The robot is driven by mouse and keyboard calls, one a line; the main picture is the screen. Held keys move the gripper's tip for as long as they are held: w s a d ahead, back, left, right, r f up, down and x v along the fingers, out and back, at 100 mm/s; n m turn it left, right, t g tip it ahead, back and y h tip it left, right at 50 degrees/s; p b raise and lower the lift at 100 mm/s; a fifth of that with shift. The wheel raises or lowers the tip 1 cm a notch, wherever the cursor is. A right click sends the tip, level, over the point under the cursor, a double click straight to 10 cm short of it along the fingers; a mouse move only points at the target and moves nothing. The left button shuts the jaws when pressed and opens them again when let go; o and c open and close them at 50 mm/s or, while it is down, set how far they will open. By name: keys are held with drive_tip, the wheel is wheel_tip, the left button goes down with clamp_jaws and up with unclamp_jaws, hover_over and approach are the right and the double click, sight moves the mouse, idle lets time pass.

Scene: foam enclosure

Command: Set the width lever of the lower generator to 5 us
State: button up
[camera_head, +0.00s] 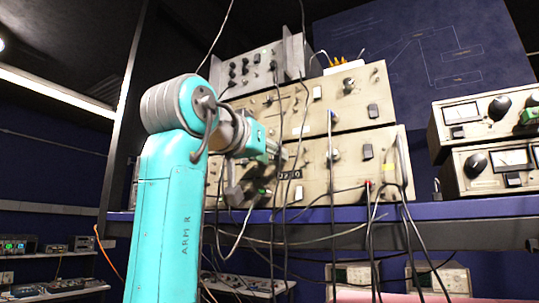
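The lower generator (350,178) is a beige front panel on the blue shelf, with knobs, dark switches, a small dark display (290,175) and several plugged cables. A similar beige generator (325,115) is stacked on top of it. My gripper (268,168), at the end of my teal arm, is in front of the left part of the lower generator. It covers part of that panel. Its fingertips are small and dark against the panel, so I cannot tell whether they are open or touch anything. I cannot make out the width lever or its setting.
Dark cables (332,180) hang down the panels and over the edge of the blue shelf (460,211). A grey unit (258,69) sits on top of the stack. Two meter units (488,143) stand at the right. More instruments (440,278) are below the shelf.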

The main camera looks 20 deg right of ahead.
clamp_jaws()
drive_tip(key=shift+s+d, duration=0.65)
drive_tip(key=shift+s, duration=0.15)
unclamp_jaws()
drive_tip(key=shift+a, duration=0.1)
drive_tip(key=v, duration=1.1)
drive_tip(key=shift+s+a, duration=0.3)
